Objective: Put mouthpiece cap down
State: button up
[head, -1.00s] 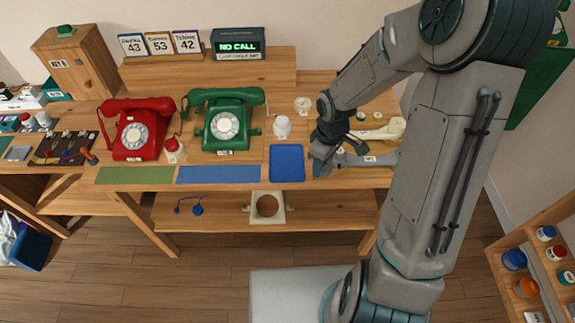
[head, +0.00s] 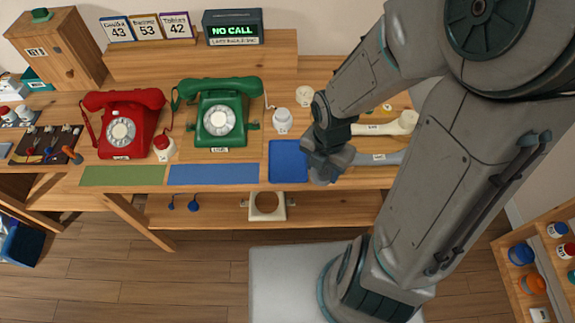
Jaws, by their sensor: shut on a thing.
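My gripper (head: 322,176) points down just right of the blue tray (head: 288,162), near the table's front edge. It is shut on the mouthpiece cap, which my fingers hide almost wholly; its shape and colour cannot be told. The blue tray lies flat and looks empty. A grey-blue handset (head: 378,159) lies right of my gripper, partly behind my arm. A cream handset (head: 400,124) lies behind it.
A green phone (head: 217,120) and a red phone (head: 122,128) stand to the left. A white jar (head: 282,121) stands behind the tray. Blue (head: 213,175) and green (head: 122,176) mats line the front edge. A NO CALL display (head: 233,28) stands behind.

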jog(key=shift+a+n, duration=0.15)
jog(key=shift+n, duration=0.15)
jog(key=shift+w+a+f+p, duration=0.15)
jog(key=shift+w+a+p, duration=0.15)
jog(key=shift+p, duration=0.1)
jog(key=b, duration=0.2)
send_over(288, 171)
notch_tip(288, 171, down, 7)
jog(key=shift+s+r, duration=0.1)
jog(key=shift+f, duration=1.95)
jog(key=shift+f, duration=0.25)
jog(key=o, duration=0.9)
jog(key=shift+r, duration=0.1)
jog(key=shift+r, duration=0.1)
